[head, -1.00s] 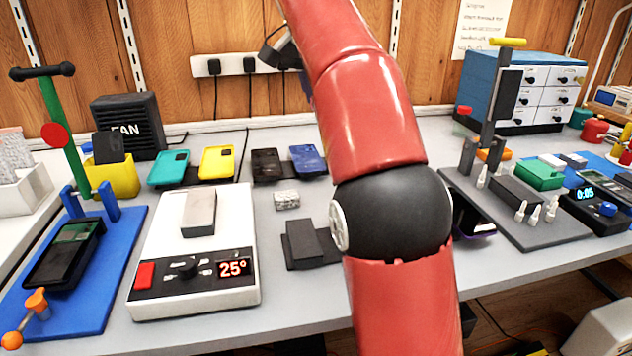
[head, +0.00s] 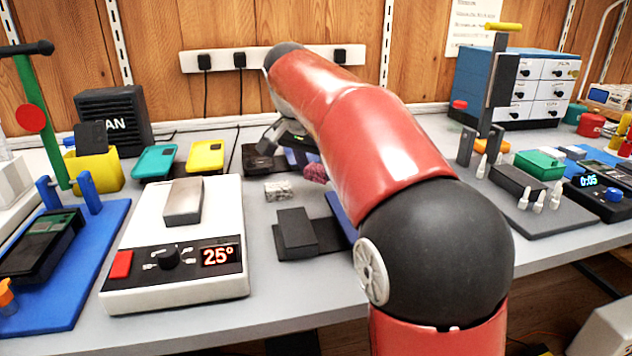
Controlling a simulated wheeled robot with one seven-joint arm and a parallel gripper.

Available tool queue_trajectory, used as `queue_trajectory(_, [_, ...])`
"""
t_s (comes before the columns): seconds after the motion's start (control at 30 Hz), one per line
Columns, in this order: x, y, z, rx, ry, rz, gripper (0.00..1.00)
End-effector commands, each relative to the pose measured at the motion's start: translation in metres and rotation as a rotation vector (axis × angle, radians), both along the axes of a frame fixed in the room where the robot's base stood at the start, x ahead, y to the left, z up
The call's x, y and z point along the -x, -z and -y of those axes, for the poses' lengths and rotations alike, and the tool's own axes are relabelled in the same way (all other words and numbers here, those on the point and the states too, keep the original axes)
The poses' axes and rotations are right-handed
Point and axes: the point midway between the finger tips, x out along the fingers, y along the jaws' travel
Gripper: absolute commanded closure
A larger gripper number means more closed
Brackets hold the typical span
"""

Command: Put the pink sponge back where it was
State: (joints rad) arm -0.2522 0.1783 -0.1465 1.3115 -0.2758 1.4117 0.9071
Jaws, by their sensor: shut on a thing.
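The pink sponge (head: 316,173) shows only in part, just left of my red arm and close over the bench near the blue phone case. My gripper (head: 290,139) is partly in view above and left of it, over the dark and blue phone cases. The arm covers much of the gripper and the sponge. My gripper is shut, and the sponge appears to be what it holds, though the fingertips' contact is hidden. I cannot tell whether the sponge touches the bench.
A speckled grey block (head: 278,190) lies just left of the sponge. A dark block (head: 297,229) and a hot plate (head: 175,295) reading 25° are nearer. Teal (head: 155,160) and yellow (head: 206,155) cases lie left. A drawer cabinet (head: 520,85) stands at the back right.

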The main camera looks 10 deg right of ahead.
Motion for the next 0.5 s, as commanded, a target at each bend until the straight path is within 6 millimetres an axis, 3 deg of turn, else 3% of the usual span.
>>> queue_trajectory(0.17, [0.000,0.025,0.000,0.001,0.000,-0.002,0.74])
queue_trajectory(0.5, [0.000,0.028,0.000,0.000,0.000,0.000,0.74])
